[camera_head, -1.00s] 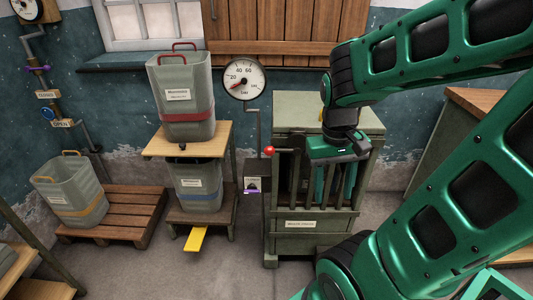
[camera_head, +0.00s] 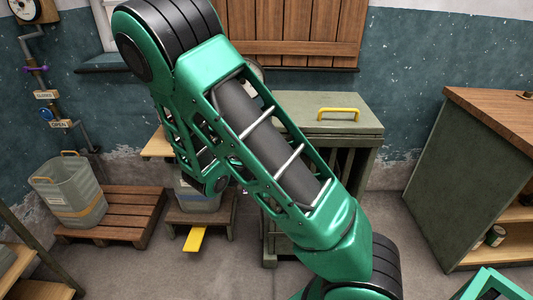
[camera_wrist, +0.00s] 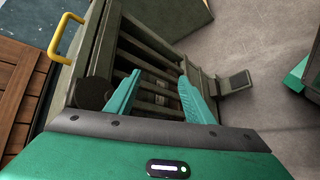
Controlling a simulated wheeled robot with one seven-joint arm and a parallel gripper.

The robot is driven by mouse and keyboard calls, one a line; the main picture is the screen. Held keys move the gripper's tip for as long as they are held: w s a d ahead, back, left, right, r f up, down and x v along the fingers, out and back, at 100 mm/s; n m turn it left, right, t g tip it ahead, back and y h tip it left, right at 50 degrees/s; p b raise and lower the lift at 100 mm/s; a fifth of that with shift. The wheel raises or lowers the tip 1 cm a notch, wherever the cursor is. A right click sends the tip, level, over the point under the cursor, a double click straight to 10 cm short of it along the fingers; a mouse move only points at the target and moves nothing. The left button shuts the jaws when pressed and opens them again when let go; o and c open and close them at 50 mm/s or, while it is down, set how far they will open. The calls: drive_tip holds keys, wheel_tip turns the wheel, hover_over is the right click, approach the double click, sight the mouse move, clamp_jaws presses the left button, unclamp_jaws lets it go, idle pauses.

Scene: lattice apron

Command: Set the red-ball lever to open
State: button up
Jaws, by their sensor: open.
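The red-ball lever does not show in either view now; in the head view my arm covers the place at the cabinet's left edge where it stood. The green-grey cabinet (camera_head: 302,103) has a yellow handle (camera_head: 338,113) on its lid. In the wrist view its slatted front (camera_wrist: 150,62) lies beyond my gripper (camera_wrist: 160,77). The two teal fingers are apart with nothing between them. A dark round part (camera_wrist: 93,93) sits close to the left finger; I cannot tell if it belongs to the lever. My gripper is hidden in the head view.
Wall fittings at the left carry a closed sign (camera_head: 46,94) and an open sign (camera_head: 60,123). A grey bin (camera_head: 70,190) stands on a wooden pallet (camera_head: 112,222). A yellow pedal (camera_head: 195,239) juts out at the floor. A wood-topped shelf unit (camera_head: 480,130) stands right.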

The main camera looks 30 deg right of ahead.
drive_tip(key=w+a+n+t+h, duration=0.4)
drive_tip(key=w+a+n+t, duration=0.5)
drive_tip(key=w+n, duration=0.15)
drive_tip(key=shift+m, duration=0.25)
drive_tip(key=x, duration=1)
drive_tip(key=shift+w, duration=0.45)
drive_tip(key=shift+c, duration=0.2)
drive_tip(key=shift+d+r, duration=0.1)
clamp_jaws()
